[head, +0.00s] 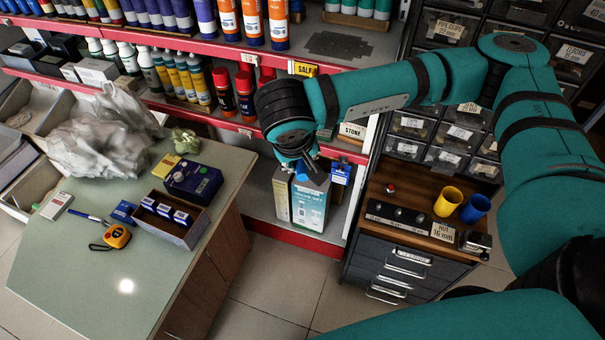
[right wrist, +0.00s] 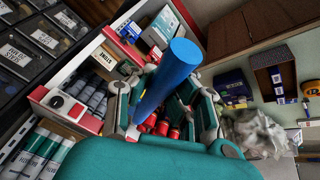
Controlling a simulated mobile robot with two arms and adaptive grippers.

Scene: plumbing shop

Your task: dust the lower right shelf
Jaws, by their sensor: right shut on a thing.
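My right gripper (head: 304,162) reaches down in front of the shelving at the right end of its lower part. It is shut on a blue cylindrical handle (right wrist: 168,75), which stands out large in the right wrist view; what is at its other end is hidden. The lower right shelf (head: 262,190) is grey with a red front edge. A light blue and white box (head: 309,205) stands upright on it, just below my gripper. I cannot tell whether gripper and box touch. My left gripper is not in view.
A dark speckled patch (head: 338,45) lies on the bare upper right shelf. Bottles line the shelves to the left. A counter (head: 110,262) with a crumpled grey bag (head: 100,135) stands at left. A drawer cabinet (head: 405,262) with yellow and blue cups stands at right. The floor between is clear.

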